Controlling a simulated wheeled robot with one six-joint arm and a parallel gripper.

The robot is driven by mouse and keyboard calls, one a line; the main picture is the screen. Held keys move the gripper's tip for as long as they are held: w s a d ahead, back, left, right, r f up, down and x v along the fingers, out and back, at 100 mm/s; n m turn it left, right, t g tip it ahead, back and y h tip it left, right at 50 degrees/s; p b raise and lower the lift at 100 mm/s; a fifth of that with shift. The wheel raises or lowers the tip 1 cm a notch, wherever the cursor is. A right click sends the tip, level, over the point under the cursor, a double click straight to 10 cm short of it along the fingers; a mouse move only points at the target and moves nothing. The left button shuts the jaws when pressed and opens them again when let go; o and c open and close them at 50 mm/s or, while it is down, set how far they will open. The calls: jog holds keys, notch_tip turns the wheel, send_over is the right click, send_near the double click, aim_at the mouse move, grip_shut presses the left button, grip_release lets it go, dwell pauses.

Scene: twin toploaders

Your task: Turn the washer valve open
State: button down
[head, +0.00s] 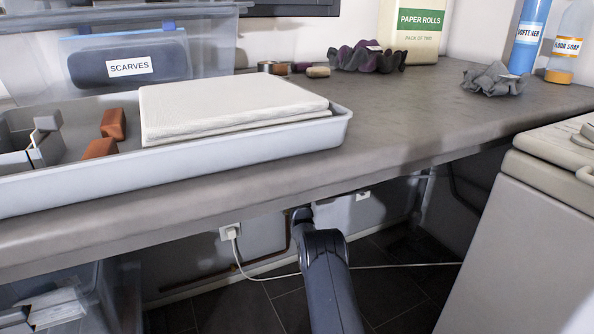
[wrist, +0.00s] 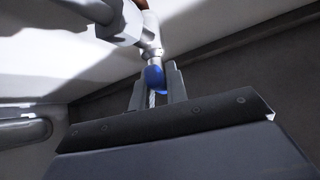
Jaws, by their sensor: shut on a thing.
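The washer valve (wrist: 150,32) shows in the wrist view as a silver-grey fitting at the top middle, with a blue handle (wrist: 154,76) at its lower end. My gripper (wrist: 157,78) is shut on the blue handle, one finger on each side of it. The handle's far side is hidden, and I cannot tell how far it is turned. In the head view my dark arm reaches under the counter; the gripper and valve are hidden there.
The grey counter (head: 400,128) overhangs my arm. A wall socket (head: 229,231) with a white cable is near my arm. A pale toploader (head: 520,250) stands at the right.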

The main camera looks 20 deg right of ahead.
jog(key=shift+n+t+y, duration=0.4)
jog(key=shift+n+y, duration=1.5)
jog(key=shift+n, duration=0.3)
jog(key=shift+n+t+y, duration=0.4)
jog(key=shift+n+y, duration=1.5)
jog(key=shift+n, duration=0.3)
jog(key=shift+n+y, duration=0.3)
jog(key=shift+y, duration=0.2)
jog(key=c, duration=1.4)
grip_release()
jog(key=shift+c, duration=0.2)
jog(key=p+v, duration=0.3)
jog(key=v, duration=0.7)
jog(key=shift+s+f+p, duration=0.3)
jog(key=shift+p, duration=0.05)
